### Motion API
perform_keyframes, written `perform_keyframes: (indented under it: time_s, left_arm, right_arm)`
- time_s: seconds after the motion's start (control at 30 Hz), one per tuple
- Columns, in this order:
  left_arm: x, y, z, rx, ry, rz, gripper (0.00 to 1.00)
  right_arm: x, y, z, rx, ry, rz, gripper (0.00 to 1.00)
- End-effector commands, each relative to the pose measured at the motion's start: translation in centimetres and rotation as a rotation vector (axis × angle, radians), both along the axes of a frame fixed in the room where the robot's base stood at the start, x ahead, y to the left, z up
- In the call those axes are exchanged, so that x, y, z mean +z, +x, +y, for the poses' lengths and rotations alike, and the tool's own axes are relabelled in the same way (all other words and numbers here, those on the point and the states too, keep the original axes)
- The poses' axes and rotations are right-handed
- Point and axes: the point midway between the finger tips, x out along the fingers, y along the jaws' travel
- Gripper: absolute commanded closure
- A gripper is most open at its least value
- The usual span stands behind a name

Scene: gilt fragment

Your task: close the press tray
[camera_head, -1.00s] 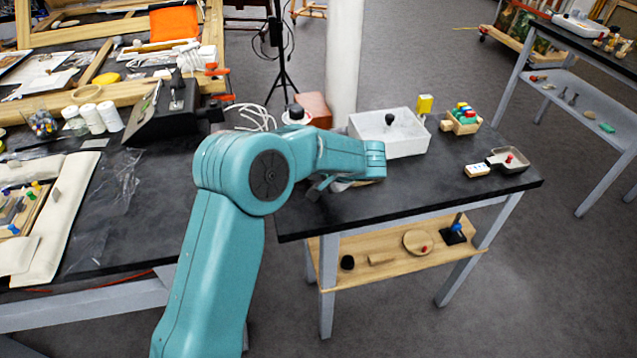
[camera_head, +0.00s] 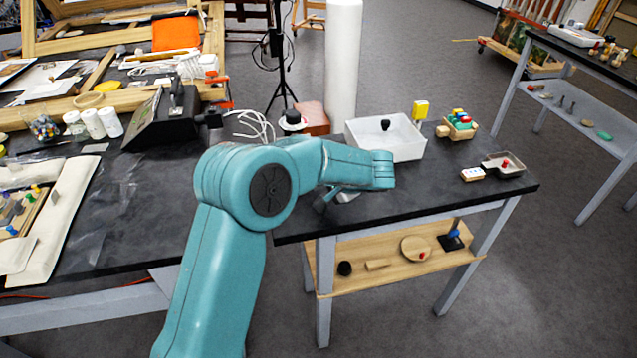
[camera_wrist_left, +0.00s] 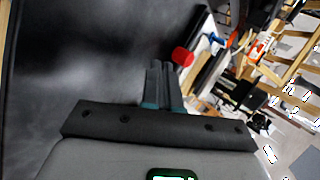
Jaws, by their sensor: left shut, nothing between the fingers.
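No part is clearly recognisable as the press tray. A white open-topped box (camera_head: 410,148) with a black knob (camera_head: 385,125) stands on the dark bench, to the right of my left wrist. My left arm reaches over the near-left part of that bench, and its wrist hides much of the gripper in the head view. In the left wrist view, my left gripper (camera_wrist_left: 161,66) is shut and empty, its two fingers side by side. A red round piece (camera_wrist_left: 182,56) shows just beyond and right of the fingertips; I cannot tell whether they touch. My right gripper is out of view.
The dark bench top (camera_head: 430,190) is clear at the front. A small wooden crate of coloured pieces (camera_head: 459,127), a grey pan (camera_head: 503,165) and a white block (camera_head: 472,174) stand at its right. A cluttered table lies left; a white column (camera_head: 343,65) stands behind.

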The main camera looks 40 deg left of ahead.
Motion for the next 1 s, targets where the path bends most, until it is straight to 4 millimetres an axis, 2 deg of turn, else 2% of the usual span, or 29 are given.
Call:
perform_keyframes:
  time_s: [0.1,0.4,0.6,1.0]
  left_arm:
    - [0.0,0.0,-0.3,0.001,-0.001,0.001,1.0]
    - [4.2,-0.8,-4.4,-0.002,-0.001,0.0,1.0]
    - [6.1,-1.4,-6.3,0.0,-0.002,0.002,1.0]
    - [6.7,-1.7,-7.1,0.001,-0.001,0.004,1.0]
  right_arm:
    - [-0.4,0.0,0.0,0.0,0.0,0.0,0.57]
    - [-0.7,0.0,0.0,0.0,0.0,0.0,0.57]
    - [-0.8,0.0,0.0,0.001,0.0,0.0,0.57]
    - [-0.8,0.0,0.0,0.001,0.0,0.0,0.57]
